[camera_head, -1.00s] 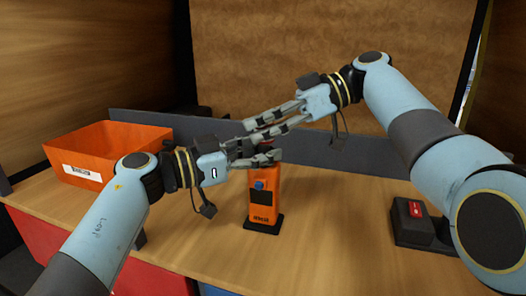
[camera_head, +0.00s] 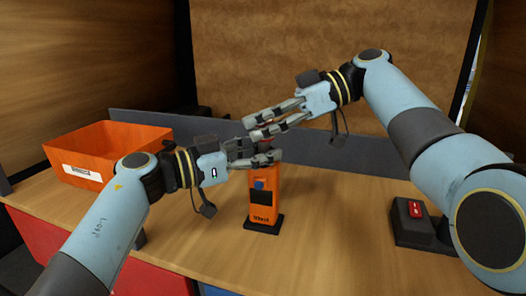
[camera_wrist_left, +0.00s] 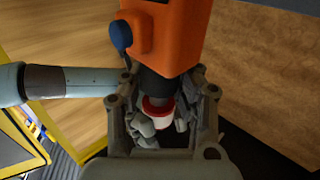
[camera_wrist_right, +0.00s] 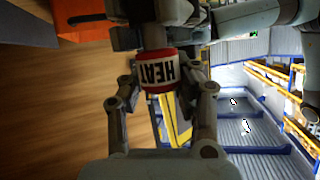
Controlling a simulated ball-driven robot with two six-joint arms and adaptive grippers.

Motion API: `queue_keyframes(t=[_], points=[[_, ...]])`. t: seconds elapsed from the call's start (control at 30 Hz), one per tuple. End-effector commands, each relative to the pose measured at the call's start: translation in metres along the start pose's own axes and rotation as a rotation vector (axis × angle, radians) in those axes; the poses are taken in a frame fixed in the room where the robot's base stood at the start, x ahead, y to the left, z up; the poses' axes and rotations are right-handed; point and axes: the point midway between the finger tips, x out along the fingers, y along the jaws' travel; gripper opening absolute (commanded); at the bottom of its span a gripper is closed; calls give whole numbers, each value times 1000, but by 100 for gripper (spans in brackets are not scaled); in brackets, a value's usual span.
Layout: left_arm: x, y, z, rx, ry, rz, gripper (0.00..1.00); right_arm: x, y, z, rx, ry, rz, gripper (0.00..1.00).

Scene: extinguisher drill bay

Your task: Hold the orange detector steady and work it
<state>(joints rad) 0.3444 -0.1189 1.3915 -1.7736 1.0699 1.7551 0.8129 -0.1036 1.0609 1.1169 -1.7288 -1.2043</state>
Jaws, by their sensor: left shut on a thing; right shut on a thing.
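The orange detector (camera_head: 264,193) stands upright on its black base (camera_head: 264,224) on the wooden bench. It has a blue knob, which also shows in the left wrist view (camera_wrist_left: 121,36). My left gripper (camera_head: 268,150) is shut on the detector's dark neck (camera_wrist_left: 157,86), just below its top. My right gripper (camera_head: 252,128) is above the left one, shut on the red and white cap (camera_wrist_right: 157,72) marked HEAT. The cap also shows past the neck in the left wrist view (camera_wrist_left: 158,108). In the head view the fingers hide most of the cap.
An orange bin (camera_head: 105,143) with a white label stands at the back left. A dark box with a red switch (camera_head: 415,209) sits at the right, beneath my right arm. A low grey panel (camera_head: 345,153) runs behind the detector.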

Motion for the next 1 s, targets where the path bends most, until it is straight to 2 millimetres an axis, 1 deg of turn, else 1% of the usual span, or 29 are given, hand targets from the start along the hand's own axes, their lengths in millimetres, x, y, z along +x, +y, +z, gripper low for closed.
queue_keyframes(t=[0.67, 1.0], points=[[0, 0, 0, -1, 0, 0, 0, 3, 1, 6, 2, 0, 1, 0], [0, 0, 0, -1, 0, 0, 0, 0, 0, 1, 0, -1, 1, 0]])
